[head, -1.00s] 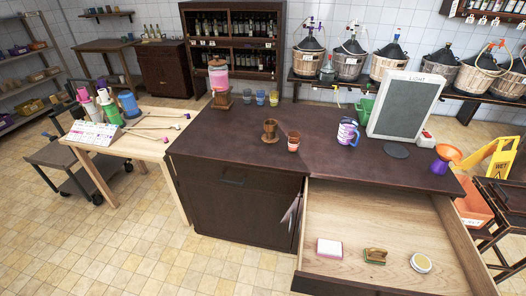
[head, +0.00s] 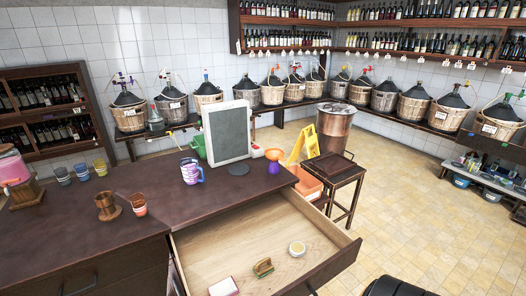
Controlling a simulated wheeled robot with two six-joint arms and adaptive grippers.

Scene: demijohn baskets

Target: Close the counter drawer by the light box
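The counter drawer (head: 225,246) is pulled well out of the dark counter (head: 105,228), on the counter's right side. Its pale wooden inside is exposed, with a dark front panel (head: 335,265) at the lower right. Inside lie a pink-and-white block (head: 223,287), a brush with a wooden back (head: 263,267) and a round tin (head: 297,248). The light box (head: 227,133), a grey panel in a pale frame, stands upright on the counter behind the drawer. Neither gripper shows in the head view.
A purple-patterned mug (head: 191,171), a wooden cup (head: 106,207) and an orange-and-white cup (head: 138,204) stand on the counter. A dark stool (head: 334,168), an orange crate (head: 305,183) and a yellow wet-floor sign (head: 303,144) are right of it. Tiled floor (head: 420,210) is open farther right.

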